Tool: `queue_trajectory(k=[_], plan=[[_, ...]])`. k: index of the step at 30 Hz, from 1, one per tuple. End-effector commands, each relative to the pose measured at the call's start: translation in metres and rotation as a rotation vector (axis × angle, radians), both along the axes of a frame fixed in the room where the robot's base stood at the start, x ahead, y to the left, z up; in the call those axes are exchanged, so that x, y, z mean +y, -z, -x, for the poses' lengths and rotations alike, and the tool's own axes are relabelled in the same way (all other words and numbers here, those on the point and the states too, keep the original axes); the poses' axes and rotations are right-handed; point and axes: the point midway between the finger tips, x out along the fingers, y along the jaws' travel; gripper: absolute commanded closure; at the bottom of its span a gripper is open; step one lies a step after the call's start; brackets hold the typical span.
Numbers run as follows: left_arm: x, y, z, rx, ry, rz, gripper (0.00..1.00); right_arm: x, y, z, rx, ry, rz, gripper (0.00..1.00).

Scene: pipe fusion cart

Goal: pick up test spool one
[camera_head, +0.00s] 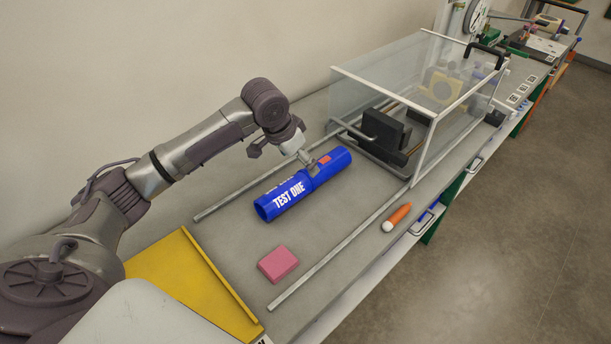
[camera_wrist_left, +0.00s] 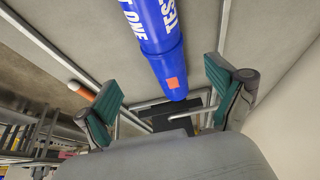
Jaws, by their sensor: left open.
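Test spool one (camera_head: 287,195) is a blue tube with white "TEST ONE" lettering and a small orange-red patch near one end. It lies on the grey bench top between two metal rails. My left gripper (camera_head: 307,161) is at the patched, far end of the spool in the head view, where it hides a little of the tube. In the left wrist view the spool (camera_wrist_left: 158,38) runs between and beyond the two open green-padded fingers of the left gripper (camera_wrist_left: 161,82). I cannot tell whether a finger touches it. My right gripper is not in view.
A clear-walled box with a white frame (camera_head: 421,164) stands just beyond the spool, with a black block (camera_head: 385,128) inside. A pink block (camera_head: 278,264), an orange marker (camera_head: 397,217) and a yellow sheet (camera_head: 185,280) lie nearer.

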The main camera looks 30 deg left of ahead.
Motion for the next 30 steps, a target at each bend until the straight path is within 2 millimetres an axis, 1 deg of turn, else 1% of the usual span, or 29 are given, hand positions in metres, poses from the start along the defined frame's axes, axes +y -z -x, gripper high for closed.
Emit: queue_trajectory(k=[1,3,6,11,14,18,21,25,30], plan=[[-0.002,0.009,-0.003,0.002,0.000,0.000,0.06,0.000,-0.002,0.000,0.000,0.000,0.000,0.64],[-0.003,0.020,-0.008,0.002,0.001,0.001,0.06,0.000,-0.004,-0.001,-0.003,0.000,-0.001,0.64],[-0.004,0.032,-0.013,0.000,0.000,0.000,0.06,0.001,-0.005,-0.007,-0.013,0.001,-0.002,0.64],[-0.005,0.041,-0.015,0.000,0.001,0.000,0.06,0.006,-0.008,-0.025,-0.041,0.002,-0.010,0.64],[-0.004,0.052,-0.017,0.002,0.000,-0.001,0.06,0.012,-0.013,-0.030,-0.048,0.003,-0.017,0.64],[-0.004,0.074,-0.021,0.002,-0.001,0.000,0.06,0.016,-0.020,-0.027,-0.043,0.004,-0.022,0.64],[-0.006,0.085,-0.025,0.000,0.000,0.000,0.06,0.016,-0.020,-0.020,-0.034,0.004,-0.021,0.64],[-0.006,0.090,-0.027,-0.002,0.000,-0.002,0.06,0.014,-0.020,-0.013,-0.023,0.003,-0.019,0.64],[-0.006,0.090,-0.027,-0.002,0.001,-0.002,0.06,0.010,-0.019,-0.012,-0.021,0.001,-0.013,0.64]])
